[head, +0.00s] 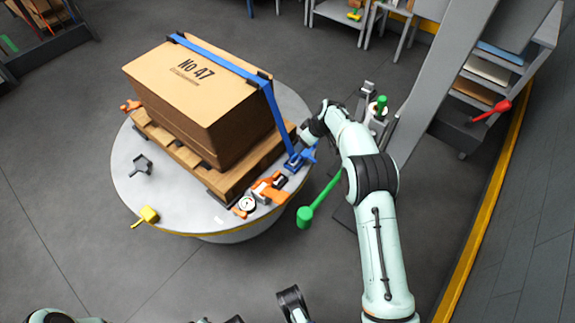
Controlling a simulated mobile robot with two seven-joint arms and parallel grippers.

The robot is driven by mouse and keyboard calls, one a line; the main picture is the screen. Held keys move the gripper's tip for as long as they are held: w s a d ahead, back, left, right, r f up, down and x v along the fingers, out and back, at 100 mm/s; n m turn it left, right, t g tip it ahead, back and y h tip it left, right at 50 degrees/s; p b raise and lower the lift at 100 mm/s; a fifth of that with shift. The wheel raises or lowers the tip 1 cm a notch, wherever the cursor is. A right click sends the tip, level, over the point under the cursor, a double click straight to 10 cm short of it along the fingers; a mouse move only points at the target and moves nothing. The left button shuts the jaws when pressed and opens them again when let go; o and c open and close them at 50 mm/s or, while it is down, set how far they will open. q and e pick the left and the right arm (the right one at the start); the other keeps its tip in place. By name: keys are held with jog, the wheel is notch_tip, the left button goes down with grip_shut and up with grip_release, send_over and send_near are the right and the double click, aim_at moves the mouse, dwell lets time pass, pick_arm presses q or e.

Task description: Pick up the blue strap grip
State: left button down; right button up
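The blue strap grip (298,160) sits at the lower end of the blue strap (272,108), at the right edge of the round table, beside the pallet. The strap runs down to it from over the large cardboard box (205,100). My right arm reaches in from the lower right, and its end with my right gripper (307,138) is just above and beside the blue grip. The fingers are hidden or too small to tell, and so is any contact with the grip. On the left, only pale and dark pieces of my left arm show at the bottom edge; its fingers are not clear.
The box stands on a wooden pallet (160,138) on the round grey table (185,205). Near the blue grip lie an orange tool (268,190) and a round gauge (246,204). A yellow item (148,215) sits at the table's front edge. A green-handled lever (318,200) stands right of the table.

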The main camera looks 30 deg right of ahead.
aim_at(295, 155)
jog(key=b+x, duration=0.1)
jog(key=x, duration=0.6)
jog(key=shift+f+b, duration=0.2)
jog(key=shift+b, duration=0.1)
jog(key=x, duration=0.1)
jog(key=b+x, duration=0.1)
jog(key=x, duration=0.2)
jog(key=shift+s+f, duration=0.2)
jog(key=shift+f, duration=0.2)
jog(key=shift+w+f+b, duration=0.1)
jog(key=shift+b, duration=0.2)
jog(key=c, duration=0.9)
pick_arm(q)
jog(key=f, duration=0.1)
jog(key=a+f, duration=0.1)
jog(key=f, duration=0.1)
jog(key=a+f, duration=0.1)
jog(key=f, duration=0.1)
jog(key=shift+s, duration=0.15)
jog(key=shift+r, duration=0.1)
pick_arm(e)
jog(key=shift+r, duration=0.2)
